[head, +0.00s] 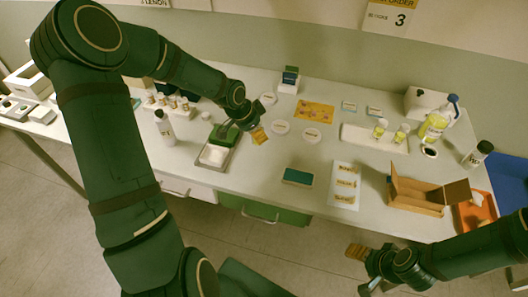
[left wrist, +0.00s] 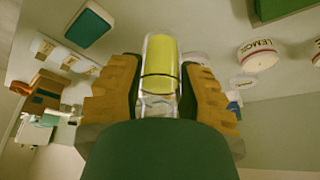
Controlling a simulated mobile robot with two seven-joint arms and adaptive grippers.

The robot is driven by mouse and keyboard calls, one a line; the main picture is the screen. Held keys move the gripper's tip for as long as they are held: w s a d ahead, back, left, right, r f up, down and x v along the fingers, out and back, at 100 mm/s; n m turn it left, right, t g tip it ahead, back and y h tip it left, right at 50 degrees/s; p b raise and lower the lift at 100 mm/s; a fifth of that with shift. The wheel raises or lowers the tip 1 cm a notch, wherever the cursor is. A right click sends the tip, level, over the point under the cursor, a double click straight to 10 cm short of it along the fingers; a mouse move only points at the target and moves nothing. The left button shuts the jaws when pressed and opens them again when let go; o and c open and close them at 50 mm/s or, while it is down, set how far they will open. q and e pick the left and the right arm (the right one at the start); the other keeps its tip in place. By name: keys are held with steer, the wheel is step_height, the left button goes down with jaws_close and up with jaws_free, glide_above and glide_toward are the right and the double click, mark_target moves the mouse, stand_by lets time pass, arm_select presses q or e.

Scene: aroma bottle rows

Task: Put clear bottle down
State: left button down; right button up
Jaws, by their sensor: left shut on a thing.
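A clear bottle with yellow liquid (left wrist: 160,75) stands between the fingers of my left gripper in the left wrist view. My left gripper (head: 258,135) is shut on it, over the table's back-middle part; in the head view the held bottle is mostly hidden by the hand. One disc reading "LEMON" (left wrist: 258,55) shows in the left wrist view. My right gripper (head: 358,252) hangs off the table's front edge at lower right, apart from the objects; its finger opening is unclear.
An orange patterned mat (head: 314,110) lies behind the discs. A cardboard box (head: 415,205) stands at right. A green-topped device (head: 213,155) sits left of my left gripper. The table is clear around the middle.

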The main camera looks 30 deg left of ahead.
mark_target(254, 140)
arm_select(q)
step_height(254, 140, down, 5)
steer(key=shift+s+f+b, duration=0.15)
steer(key=shift+f+b, duration=0.05)
steer(key=shift+b, duration=0.2)
steer(key=shift+f+b, duration=0.3)
steer(key=shift+f, duration=1.95)
steer(key=c, duration=0.7)
jaws_free()
steer(key=shift+f, duration=0.1)
steer(key=shift+o, duration=0.2)
